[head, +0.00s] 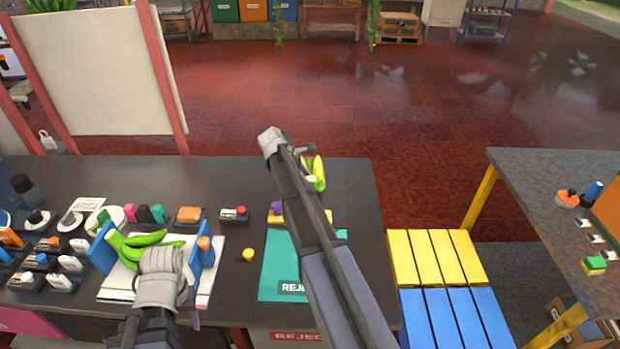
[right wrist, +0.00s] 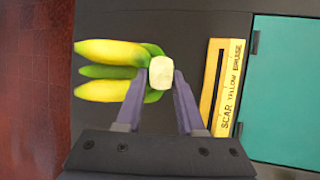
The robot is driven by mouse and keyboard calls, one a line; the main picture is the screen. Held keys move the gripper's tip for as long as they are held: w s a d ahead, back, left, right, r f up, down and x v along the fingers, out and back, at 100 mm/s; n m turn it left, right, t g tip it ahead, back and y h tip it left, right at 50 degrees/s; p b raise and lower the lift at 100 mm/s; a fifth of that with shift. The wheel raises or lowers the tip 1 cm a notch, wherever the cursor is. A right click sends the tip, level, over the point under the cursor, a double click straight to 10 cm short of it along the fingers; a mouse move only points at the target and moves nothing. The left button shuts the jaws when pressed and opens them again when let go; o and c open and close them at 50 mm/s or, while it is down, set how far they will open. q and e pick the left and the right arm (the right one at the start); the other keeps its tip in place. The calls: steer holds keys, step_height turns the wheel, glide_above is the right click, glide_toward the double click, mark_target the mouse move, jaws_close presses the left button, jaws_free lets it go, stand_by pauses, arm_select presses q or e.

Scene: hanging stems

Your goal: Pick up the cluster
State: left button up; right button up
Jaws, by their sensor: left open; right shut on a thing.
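A yellow-green banana cluster (head: 316,174) lies at the far right part of the dark table. In the right wrist view the cluster (right wrist: 110,70) points left, and its pale cut stem (right wrist: 162,72) sits between the fingertips. My right gripper (right wrist: 158,82) is shut on that stem; in the head view my own arm hides most of the grip. A second, greener cluster (head: 145,243) rests on a white tray (head: 118,284) between blue side supports. My left gripper (head: 160,295) is over the tray's front, open; its fingertips are mostly hidden.
A teal mat (head: 277,270) marked REJECT lies right of the tray. A yellow strip (right wrist: 226,88) reading "SCAR YELLOW BRUISE" lies beside the held cluster. Small labelled items crowd the table's left. Yellow and blue slats (head: 436,258) and another table (head: 560,200) stand right.

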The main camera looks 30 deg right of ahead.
jaws_close()
steer(key=shift+r, duration=0.1)
stand_by(0.4)
